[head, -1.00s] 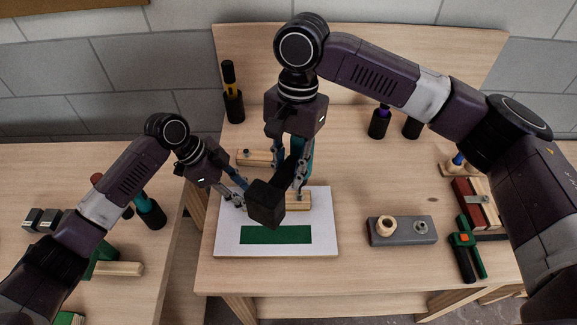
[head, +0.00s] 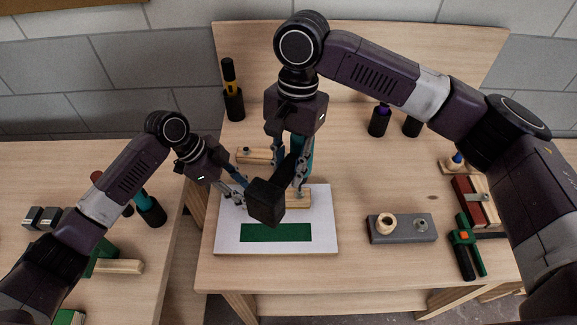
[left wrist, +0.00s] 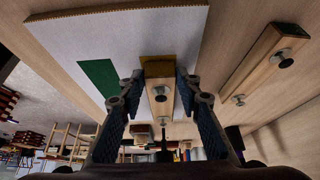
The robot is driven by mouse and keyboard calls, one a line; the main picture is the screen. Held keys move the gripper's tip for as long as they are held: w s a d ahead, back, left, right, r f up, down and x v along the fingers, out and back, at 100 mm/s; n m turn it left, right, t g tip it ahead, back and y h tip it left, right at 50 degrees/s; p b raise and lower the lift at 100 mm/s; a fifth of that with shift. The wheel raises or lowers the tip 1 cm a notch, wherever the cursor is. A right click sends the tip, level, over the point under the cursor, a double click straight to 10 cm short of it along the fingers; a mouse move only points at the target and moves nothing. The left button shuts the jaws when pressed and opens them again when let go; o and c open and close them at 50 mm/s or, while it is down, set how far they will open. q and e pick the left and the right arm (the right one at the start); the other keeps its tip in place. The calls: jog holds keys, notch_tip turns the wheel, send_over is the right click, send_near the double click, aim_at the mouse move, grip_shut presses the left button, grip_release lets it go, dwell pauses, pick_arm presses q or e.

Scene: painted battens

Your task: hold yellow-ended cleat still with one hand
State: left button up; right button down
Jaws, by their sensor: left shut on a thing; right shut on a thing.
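The yellow-ended cleat is a pale wooden batten (head: 298,199) lying on a white board (head: 226,242) with a green rectangle. The left wrist view shows its yellow end (left wrist: 157,66) and a screw head in its wood (left wrist: 160,112). My left gripper (head: 241,198) is shut on the cleat, one finger along each side near the yellow end. The tool's tip is hidden in the head view.
Another wooden batten (head: 254,157) lies behind the board; it also shows in the left wrist view (left wrist: 262,62). A grey block with round fittings (head: 402,230) and a green-and-black clamp (head: 466,250) are to the right. Black holders stand at the back. Bare tabletop lies right of the board.

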aim_at(287, 164)
jog(key=shift+a+f, duration=0.1)
jog(key=shift+f, duration=0.45)
dwell(4.4)
jog(key=shift+r, duration=0.15)
jog(key=shift+f, duration=0.3)
dwell(1.3)
jog(key=shift+r, duration=2.55)
